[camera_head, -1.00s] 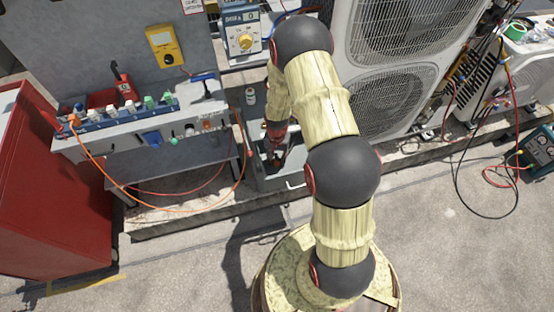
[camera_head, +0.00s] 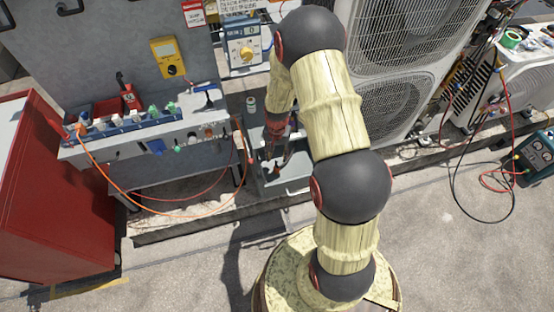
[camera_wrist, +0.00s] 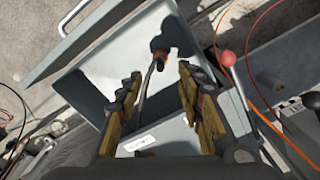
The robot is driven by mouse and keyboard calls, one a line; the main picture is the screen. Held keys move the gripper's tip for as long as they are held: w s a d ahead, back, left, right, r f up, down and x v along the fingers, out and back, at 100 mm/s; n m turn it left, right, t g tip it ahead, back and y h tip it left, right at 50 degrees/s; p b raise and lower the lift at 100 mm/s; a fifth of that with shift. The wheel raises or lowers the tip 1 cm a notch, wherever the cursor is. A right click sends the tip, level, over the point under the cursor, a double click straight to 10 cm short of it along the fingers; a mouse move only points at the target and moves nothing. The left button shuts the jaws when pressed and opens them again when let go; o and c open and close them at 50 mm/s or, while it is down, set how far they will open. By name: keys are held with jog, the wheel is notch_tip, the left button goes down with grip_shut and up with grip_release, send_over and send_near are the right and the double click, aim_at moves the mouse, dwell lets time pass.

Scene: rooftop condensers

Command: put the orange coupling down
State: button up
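The orange coupling (camera_wrist: 159,50), orange with dark parts, is inside a grey open bin (camera_wrist: 95,40) in the wrist view. A thin dark line runs down from it between my fingers. My gripper (camera_wrist: 158,88) is open, its two yellow-padded fingers well apart, with the coupling beyond the tips and not touched by them. In the head view my gripper (camera_head: 277,158) hangs over the bin (camera_head: 290,184), and the coupling (camera_head: 276,171) shows small and orange-brown beneath it. Whether it lies flat is hard to tell.
A workbench (camera_head: 140,138) with a row of fittings and orange and red hoses stands left of the bin. A red cabinet (camera_head: 60,200) is further left. Condenser units (camera_head: 395,60) stand to the right. A small bottle (camera_head: 251,105) stands behind the bin.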

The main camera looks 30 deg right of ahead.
jog(key=s+a+r+n+t, duration=0.1)
jog(key=a+r+n, duration=0.15)
jog(key=r, duration=1.15)
jog(key=s+a+r+n+t, duration=0.15)
jog(key=a+r, duration=0.25)
jog(key=r, duration=0.9)
jog(key=s+a+r+n+t, duration=0.1)
jog(key=s+a+r, duration=0.3)
jog(key=s+r, duration=0.4)
jog(key=s+a+r+n+t, duration=0.2)
jog(key=s+a+r+n, duration=0.2)
jog(key=s+r, duration=0.4)
jog(key=shift+s+p, duration=0.4)
jog(key=shift+s, duration=0.6)
jog(key=shift+r, duration=0.1)
